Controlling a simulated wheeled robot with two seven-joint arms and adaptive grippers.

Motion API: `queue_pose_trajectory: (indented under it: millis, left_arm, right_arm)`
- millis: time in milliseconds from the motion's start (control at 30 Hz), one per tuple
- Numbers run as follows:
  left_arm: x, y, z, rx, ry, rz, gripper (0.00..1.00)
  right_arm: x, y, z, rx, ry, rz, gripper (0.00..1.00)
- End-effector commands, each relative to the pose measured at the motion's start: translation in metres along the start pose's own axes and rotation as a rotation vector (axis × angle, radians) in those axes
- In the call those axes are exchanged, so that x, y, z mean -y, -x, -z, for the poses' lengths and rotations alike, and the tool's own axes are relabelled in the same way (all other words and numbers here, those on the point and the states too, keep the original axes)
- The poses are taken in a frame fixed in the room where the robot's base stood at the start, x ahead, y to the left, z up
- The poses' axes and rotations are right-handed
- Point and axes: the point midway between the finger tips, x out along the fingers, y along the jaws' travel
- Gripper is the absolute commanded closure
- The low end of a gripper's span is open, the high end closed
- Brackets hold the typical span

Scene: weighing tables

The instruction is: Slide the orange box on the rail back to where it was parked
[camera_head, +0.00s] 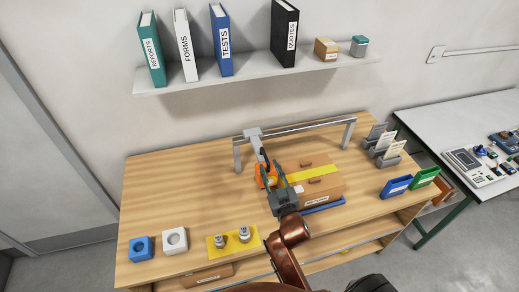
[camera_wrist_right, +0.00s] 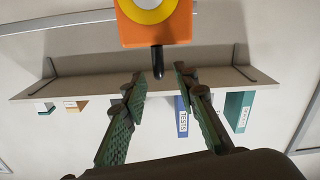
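The orange box (camera_head: 262,180) hangs on a grey arm from the carriage (camera_head: 253,135) near the left end of the silver rail (camera_head: 305,126). In the right wrist view the orange box (camera_wrist_right: 155,32) shows at the top, with a yellow ring and a short black peg (camera_wrist_right: 157,62). My right gripper (camera_head: 273,166) is beside the box and hides part of it. In its wrist view the right gripper (camera_wrist_right: 160,76) is open, with the peg between the fingertips in the picture and a gap on both sides. I cannot tell the depth between them. My left gripper is not in view.
A yellow tray (camera_head: 231,250) with two metal weights is at the front of the wooden table (camera_head: 165,205). Blue (camera_head: 395,187) and green bins stand at right. A wall shelf (camera_head: 250,75) holds binders.

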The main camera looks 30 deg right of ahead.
Motion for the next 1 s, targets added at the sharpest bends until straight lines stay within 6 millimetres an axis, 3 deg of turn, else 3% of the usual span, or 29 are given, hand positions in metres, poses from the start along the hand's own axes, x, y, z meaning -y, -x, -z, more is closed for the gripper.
queue_pose_trajectory:
  millis: [133,300,400,600,800,867,1000]
  left_arm:
    - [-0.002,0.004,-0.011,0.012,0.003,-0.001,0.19]
    - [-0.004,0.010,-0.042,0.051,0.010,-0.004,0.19]
    - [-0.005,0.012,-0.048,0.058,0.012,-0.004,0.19]
    - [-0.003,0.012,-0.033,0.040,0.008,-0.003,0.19]
    - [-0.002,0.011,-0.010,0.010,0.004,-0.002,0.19]
    - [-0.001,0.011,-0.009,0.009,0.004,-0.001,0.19]
    - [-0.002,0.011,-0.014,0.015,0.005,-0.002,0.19]
  right_arm:
    - [0.000,-0.020,0.003,-0.004,0.002,0.001,0.73]
    - [0.000,-0.048,0.003,-0.003,0.002,0.001,0.73]
    - [0.000,-0.060,0.002,-0.001,0.002,0.000,0.73]
    - [0.000,-0.073,0.001,-0.001,0.001,0.001,0.73]
    - [0.000,-0.074,0.000,0.000,0.001,0.001,0.73]
    - [0.000,-0.074,0.000,0.000,0.001,0.001,0.73]
    - [0.000,-0.074,0.000,0.000,0.001,0.001,0.82]
